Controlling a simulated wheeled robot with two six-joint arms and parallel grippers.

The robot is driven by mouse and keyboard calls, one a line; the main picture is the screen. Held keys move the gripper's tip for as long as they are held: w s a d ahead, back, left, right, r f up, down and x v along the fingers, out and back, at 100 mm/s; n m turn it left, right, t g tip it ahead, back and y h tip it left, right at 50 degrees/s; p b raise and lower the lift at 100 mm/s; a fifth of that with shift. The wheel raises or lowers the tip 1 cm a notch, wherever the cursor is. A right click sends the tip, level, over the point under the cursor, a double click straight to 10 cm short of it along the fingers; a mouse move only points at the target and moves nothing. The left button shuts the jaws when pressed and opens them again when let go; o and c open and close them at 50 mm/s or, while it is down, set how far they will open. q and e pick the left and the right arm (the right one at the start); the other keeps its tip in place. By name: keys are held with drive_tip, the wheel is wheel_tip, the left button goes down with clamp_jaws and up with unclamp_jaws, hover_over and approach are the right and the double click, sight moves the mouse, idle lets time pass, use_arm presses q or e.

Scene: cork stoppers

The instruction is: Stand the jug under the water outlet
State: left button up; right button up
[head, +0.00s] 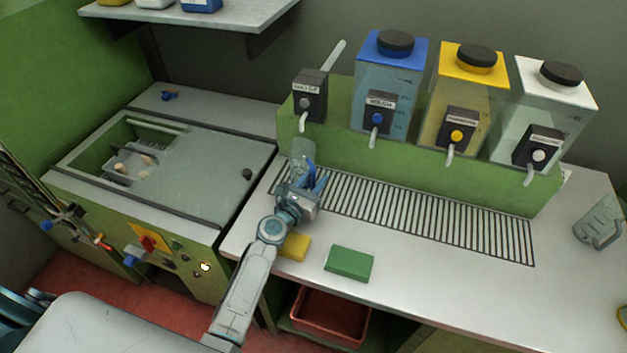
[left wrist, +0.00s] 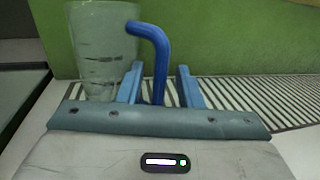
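A clear jug (head: 303,152) with a blue handle stands upright at the left end of the slatted drain grate (head: 430,218), close below the spout of the leftmost grey-knobbed outlet (head: 309,95). In the left wrist view the jug (left wrist: 103,45) is at the upper left, its blue handle bending down between my fingers. My left gripper (head: 309,187) is at the handle; in the left wrist view its blue fingers (left wrist: 159,85) are open, with a gap on each side of the handle. My right gripper is not in view.
Blue, yellow and white tanks with taps (head: 377,118) stand along the green ledge. A yellow sponge (head: 294,247) and a green block (head: 349,263) lie in front of the grate.

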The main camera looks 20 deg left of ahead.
use_arm(q)
drive_tip(key=shift+r, duration=0.2)
drive_tip(key=shift+s, duration=0.25)
drive_tip(key=b+v, duration=0.1)
drive_tip(key=v, duration=1)
drive_tip(key=shift+s+a, duration=0.15)
drive_tip(key=shift+s, duration=0.15)
